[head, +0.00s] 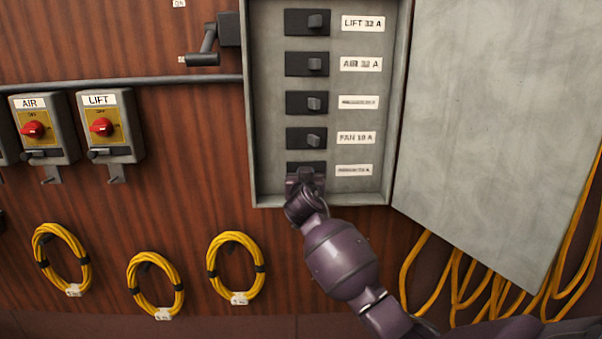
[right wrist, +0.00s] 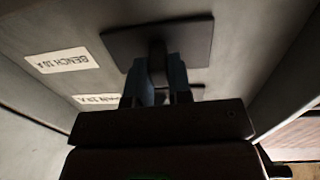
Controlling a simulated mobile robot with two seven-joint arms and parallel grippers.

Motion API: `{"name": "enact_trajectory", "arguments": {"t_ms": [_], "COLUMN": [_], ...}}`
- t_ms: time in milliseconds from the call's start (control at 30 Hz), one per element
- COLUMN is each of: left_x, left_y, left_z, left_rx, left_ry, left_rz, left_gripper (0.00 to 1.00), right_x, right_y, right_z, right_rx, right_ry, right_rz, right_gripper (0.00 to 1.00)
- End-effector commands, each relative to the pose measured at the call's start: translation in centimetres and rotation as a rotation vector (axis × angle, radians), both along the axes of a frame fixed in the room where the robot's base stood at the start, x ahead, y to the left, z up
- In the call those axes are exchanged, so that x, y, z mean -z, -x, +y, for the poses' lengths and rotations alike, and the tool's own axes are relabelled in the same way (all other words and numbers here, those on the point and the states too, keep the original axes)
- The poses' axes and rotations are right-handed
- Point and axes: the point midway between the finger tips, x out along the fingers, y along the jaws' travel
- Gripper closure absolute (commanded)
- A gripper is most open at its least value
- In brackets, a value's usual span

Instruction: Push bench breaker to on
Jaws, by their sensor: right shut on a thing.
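The bench breaker (head: 294,167) is the lowest in the column of breakers inside the open grey panel. My right gripper (head: 305,181) is in front of it and hides its lever in the head view. In the right wrist view the dark breaker plate (right wrist: 190,40) shows beside an inverted label reading BENCH 10 A (right wrist: 62,63). There the right gripper (right wrist: 158,72) is shut on the breaker's small lever (right wrist: 157,48), one finger on each side. Whether the lever is on or off cannot be told. My left gripper is not in view.
The fan breaker (head: 306,138) sits just above, with several more breakers higher up. The panel's side walls (head: 252,110) close in the space, and its door (head: 490,120) stands open at right. Yellow cables (head: 440,275) hang below the door. AIR and LIFT switches (head: 103,127) are at left.

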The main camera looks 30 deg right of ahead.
Motion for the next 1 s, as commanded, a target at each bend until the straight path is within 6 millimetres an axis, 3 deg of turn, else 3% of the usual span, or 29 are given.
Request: {"name": "enact_trajectory", "arguments": {"t_ms": [133,500,1000], "left_x": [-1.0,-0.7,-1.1], "left_y": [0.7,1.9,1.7], "left_z": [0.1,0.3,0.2], "left_rx": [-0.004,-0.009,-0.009], "left_ry": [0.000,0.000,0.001], "left_rz": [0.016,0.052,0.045], "left_gripper": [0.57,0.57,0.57], "right_x": [-0.2,-0.1,0.0], "right_y": [0.5,1.0,1.1], "right_z": [-0.8,-2.1,-2.8], "right_rx": [-0.116,-0.344,-0.472], "right_ry": [0.000,0.003,0.001], "right_rz": [0.004,0.003,0.002], "right_gripper": [1.00,1.00,1.00]}}
